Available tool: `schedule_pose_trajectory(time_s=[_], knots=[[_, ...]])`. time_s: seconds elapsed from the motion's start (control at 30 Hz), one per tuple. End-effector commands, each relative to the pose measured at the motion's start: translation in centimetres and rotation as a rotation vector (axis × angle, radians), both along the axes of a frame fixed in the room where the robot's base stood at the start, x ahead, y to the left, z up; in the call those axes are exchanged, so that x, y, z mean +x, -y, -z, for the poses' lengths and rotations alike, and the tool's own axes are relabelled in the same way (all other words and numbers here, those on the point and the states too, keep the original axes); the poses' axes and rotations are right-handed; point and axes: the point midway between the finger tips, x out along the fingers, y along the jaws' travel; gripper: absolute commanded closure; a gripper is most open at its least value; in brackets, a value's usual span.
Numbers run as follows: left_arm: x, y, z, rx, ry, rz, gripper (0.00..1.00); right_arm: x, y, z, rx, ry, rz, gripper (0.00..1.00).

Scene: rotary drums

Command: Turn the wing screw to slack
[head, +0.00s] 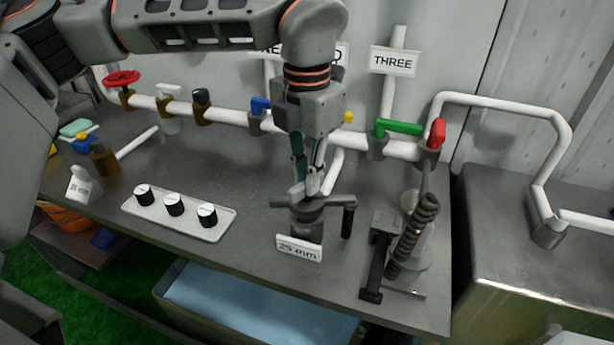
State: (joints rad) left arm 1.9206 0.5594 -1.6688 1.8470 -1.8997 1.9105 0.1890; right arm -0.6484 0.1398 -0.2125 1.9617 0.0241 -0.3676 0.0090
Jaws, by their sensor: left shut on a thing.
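A dark round fitting (306,225) with a flat bar across its top stands near the front of the bench, behind a white "25 mm" label (299,248). It looks like the wing screw, though its wings are not clear. A dark handle (348,222) hangs at the bar's right end. My left gripper (310,190) points straight down onto the middle of the fitting, with its fingers shut on its top. The fingertips hide the part they grip. My right gripper is not in view.
A plate with black knobs (178,214) lies to the left. A coiled spring device (411,240) stands close on the right. A white pipe (230,116) with coloured valve handles, including a green one (398,127), runs behind. The bench's front edge is close.

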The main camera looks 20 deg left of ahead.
Motion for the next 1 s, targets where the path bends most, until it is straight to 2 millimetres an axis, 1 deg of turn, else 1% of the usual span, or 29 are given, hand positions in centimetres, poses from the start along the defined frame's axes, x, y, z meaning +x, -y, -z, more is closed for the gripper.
schedule_pose_trajectory(time_s=[0.1,0.3,0.8,0.83,0.9,1.0], knots=[[0.06,0.01,-0.07,-0.001,0.003,-0.055,1.00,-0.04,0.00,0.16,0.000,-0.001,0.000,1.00],[0.07,0.00,-0.09,-0.001,0.003,-0.110,1.00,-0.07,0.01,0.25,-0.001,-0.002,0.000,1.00],[0.08,0.00,-0.12,-0.001,0.003,-0.127,1.00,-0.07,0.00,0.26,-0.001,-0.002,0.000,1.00],[0.08,0.00,-0.12,-0.001,0.003,-0.127,0.87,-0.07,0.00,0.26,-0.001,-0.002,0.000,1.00],[0.07,0.00,-0.11,-0.001,0.003,-0.127,0.72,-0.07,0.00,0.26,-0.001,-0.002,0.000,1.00],[0.06,0.00,-0.08,-0.001,0.002,-0.127,0.72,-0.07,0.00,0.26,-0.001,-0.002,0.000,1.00]])
